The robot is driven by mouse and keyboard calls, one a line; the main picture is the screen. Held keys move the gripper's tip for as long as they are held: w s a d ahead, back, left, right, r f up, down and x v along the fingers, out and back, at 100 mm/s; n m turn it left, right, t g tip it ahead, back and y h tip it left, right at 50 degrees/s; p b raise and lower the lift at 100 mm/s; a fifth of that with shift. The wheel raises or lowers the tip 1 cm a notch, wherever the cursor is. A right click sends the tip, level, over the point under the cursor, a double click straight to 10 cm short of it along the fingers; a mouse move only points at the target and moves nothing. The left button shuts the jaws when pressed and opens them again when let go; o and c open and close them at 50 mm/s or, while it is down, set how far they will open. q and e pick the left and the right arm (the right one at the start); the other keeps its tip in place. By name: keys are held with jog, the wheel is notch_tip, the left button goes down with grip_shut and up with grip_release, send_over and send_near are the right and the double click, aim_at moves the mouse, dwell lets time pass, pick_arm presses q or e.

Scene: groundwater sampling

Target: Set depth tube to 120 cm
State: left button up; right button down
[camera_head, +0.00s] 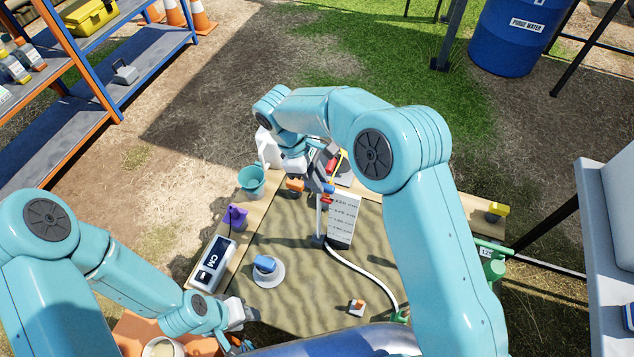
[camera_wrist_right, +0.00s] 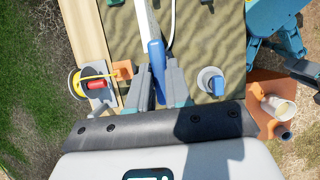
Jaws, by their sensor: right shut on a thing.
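My right gripper (camera_head: 325,186) is shut on a blue piece at the top of an upright tube (camera_head: 320,222). In the right wrist view the blue piece (camera_wrist_right: 156,56) sits between the two fingers. A white scale board (camera_head: 342,218) with printed lines stands beside the tube; its small figures cannot be read. A white and dark box marked CM (camera_head: 213,262) lies at the mat's left edge, with no readable number. My left gripper (camera_head: 236,322) is low at the left, away from the tube; its fingers are too unclear to judge.
A blue knob on a white disc (camera_head: 266,271) stands on the sandy mat (camera_head: 300,300). A white hose (camera_head: 370,268) curves right from the tube's foot.

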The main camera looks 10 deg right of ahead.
jog(key=shift+r, duration=0.6)
jog(key=shift+w+f, duration=0.1)
pick_arm(q)
jog(key=shift+r, duration=0.3)
pick_arm(e)
jog(key=c, duration=1)
grip_release()
jog(key=shift+c, duration=0.2)
pick_arm(q)
notch_tip(320, 180, up, 4)
jog(key=p, duration=0.3)
jog(key=shift+p, duration=0.4)
pick_arm(e)
jog(key=v, duration=1.6)
jog(key=shift+r, duration=0.25)
